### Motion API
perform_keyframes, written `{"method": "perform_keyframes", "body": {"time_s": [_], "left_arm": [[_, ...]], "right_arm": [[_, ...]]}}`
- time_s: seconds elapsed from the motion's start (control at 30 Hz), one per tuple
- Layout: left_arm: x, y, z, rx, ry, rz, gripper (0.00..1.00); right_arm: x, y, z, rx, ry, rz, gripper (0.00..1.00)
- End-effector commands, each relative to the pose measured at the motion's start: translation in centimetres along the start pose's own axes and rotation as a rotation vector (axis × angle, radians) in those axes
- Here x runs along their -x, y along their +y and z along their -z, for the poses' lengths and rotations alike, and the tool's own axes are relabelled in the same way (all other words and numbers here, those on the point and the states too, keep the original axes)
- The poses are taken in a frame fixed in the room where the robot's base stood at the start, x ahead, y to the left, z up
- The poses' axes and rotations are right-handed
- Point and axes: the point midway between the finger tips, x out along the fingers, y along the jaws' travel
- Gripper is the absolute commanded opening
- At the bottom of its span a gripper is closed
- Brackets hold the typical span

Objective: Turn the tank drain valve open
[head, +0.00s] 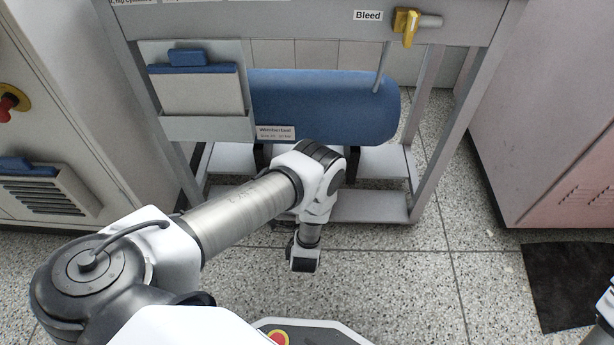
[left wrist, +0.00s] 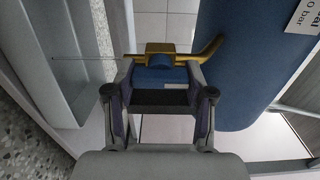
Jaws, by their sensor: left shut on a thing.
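The drain valve's yellow lever (left wrist: 206,50) shows in the left wrist view, a bar with a block at its middle and a bent right end. My left gripper (left wrist: 160,72) is shut at the lever, its two fingers around the middle part; the exact contact is hidden. The blue tank (head: 330,105) lies inside the grey frame in the head view, and its side (left wrist: 240,70) fills the right of the left wrist view. In the head view my left arm reaches down before the tank, and its gripper and the drain valve are hidden.
A yellow valve (head: 408,24) labelled Bleed sits on the frame's top rail (head: 300,27). A document holder (head: 205,126) hangs at the frame's left. Cabinets stand left (head: 40,110) and right (head: 560,110). A dark mat (head: 570,285) lies right. Speckled floor before the frame is open.

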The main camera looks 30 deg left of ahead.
Motion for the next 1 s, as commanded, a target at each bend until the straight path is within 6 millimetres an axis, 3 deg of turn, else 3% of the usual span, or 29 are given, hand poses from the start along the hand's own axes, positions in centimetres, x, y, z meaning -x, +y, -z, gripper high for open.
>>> {"method": "perform_keyframes", "body": {"time_s": [0.03, 0.07, 0.1, 0.47, 0.8, 1.0], "left_arm": [[-0.1, -0.1, 0.1, 0.001, 0.000, 0.002, 0.19], [-0.1, -0.1, 0.1, 0.001, 0.000, 0.002, 0.64], [-0.1, -0.1, 0.1, 0.001, 0.000, 0.002, 0.78], [0.3, 0.0, 0.0, 0.000, 0.001, 0.000, 0.79], [6.3, 0.1, 0.1, -0.001, 0.003, -0.003, 0.79], [7.5, 0.0, 0.1, 0.000, 0.001, 0.001, 0.79]], "right_arm": [[0.0, 0.0, 0.0, 0.000, 0.000, 0.000, 0.35], [0.0, 0.0, 0.0, 0.000, 0.000, 0.000, 0.35], [0.0, 0.0, 0.0, 0.000, 0.000, 0.000, 0.35], [0.0, 0.0, 0.0, 0.000, 0.000, 0.000, 0.35], [0.0, 0.0, 0.0, 0.000, 0.000, 0.000, 0.35], [0.0, 0.0, 0.0, 0.000, 0.000, 0.000, 0.35]]}}
